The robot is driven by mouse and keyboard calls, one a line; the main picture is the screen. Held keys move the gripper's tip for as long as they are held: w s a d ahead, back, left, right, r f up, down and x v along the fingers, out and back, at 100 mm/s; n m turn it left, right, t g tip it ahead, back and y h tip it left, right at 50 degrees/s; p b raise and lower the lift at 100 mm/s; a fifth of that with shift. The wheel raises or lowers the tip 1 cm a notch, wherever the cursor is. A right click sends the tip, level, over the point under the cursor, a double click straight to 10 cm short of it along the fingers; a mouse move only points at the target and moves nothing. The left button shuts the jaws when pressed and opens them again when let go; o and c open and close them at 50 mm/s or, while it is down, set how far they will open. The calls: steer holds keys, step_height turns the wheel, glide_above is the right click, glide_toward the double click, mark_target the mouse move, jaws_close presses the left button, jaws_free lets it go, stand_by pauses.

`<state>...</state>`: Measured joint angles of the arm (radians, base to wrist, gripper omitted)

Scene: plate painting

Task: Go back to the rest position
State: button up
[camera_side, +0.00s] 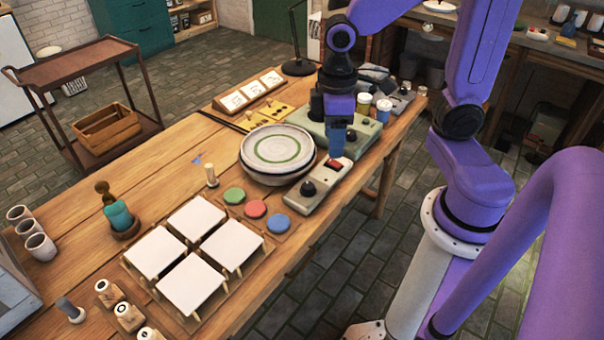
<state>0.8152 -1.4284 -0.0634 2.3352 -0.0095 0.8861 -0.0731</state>
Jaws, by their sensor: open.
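My gripper (337,154) points down over the wooden table, just right of the plate. It is open, and I see nothing held in it. Its tips are close above the grey control box with a red part (325,185); I cannot tell whether they touch it. A pale plate with a green ring (256,144) sits on a round grey base at the middle of the table. Part of the equipment behind my gripper is hidden by my arm.
Green (234,195), red (255,209) and blue (278,223) paint pads lie in front of the plate. Several white square tiles (195,218) sit nearby in a wooden rack. Jars (383,110) and a black lamp (298,67) stand behind.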

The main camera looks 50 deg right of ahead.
steer(key=s+a+r+n, duration=0.1)
steer(key=s+n, duration=0.3)
steer(key=s, duration=0.7)
steer(key=shift+s+a+n+y, duration=0.25)
steer(key=shift+a+n+y, duration=0.05)
steer(key=shift+a, duration=0.25)
